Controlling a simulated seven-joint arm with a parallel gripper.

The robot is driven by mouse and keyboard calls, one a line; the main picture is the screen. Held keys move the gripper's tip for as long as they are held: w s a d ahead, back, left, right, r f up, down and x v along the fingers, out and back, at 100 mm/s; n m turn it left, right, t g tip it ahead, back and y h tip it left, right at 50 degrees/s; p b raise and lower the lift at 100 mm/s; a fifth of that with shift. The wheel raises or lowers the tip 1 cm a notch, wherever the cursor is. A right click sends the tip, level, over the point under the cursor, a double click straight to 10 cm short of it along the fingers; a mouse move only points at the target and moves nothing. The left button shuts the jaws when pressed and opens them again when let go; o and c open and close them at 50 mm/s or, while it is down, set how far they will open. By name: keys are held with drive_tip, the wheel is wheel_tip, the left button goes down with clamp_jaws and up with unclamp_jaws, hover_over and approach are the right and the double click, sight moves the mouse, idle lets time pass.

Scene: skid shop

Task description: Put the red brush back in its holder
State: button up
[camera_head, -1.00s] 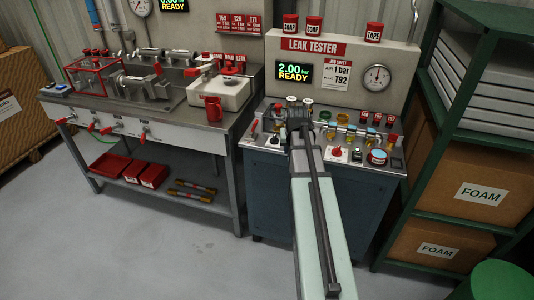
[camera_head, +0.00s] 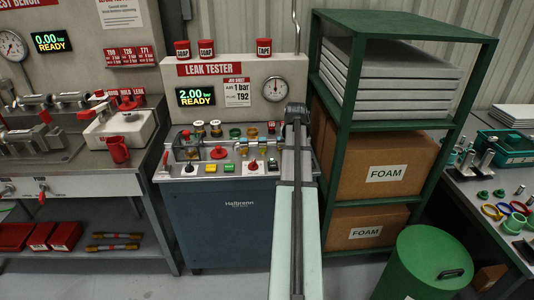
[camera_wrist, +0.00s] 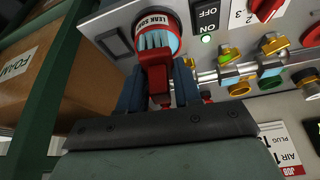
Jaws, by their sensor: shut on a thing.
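In the wrist view my gripper (camera_wrist: 158,88) is shut on the red brush (camera_wrist: 155,72), with its blue fingers on either side. The brush's pale bristles point away from me and show in front of the light blue inside of a round red-rimmed pot (camera_wrist: 171,17) labelled LEAK SOAP. I cannot tell if the bristles touch the pot. In the head view my gripper is at the right end of the leak tester panel (camera_head: 225,170), mostly hidden by my arm, which also hides the brush and pot. I cannot make out a separate brush holder.
The panel carries several valves, knobs and brass fittings (camera_wrist: 238,72) beside the pot. A green shelf (camera_head: 345,120) with foam boxes (camera_head: 385,165) stands close on the right.

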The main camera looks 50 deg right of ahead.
drive_tip(key=s+d+r+n, duration=0.1)
drive_tip(key=s+d+r, duration=0.1)
drive_tip(key=d, duration=0.6)
drive_tip(key=shift+s+d+r+n, duration=0.2)
drive_tip(key=shift+s+n, duration=0.1)
drive_tip(key=shift+s, duration=0.5)
drive_tip(key=shift+f, duration=2.7)
drive_tip(key=shift+f, duration=2.15)
drive_tip(key=o, duration=1)
drive_tip(key=shift+o, duration=0.6)
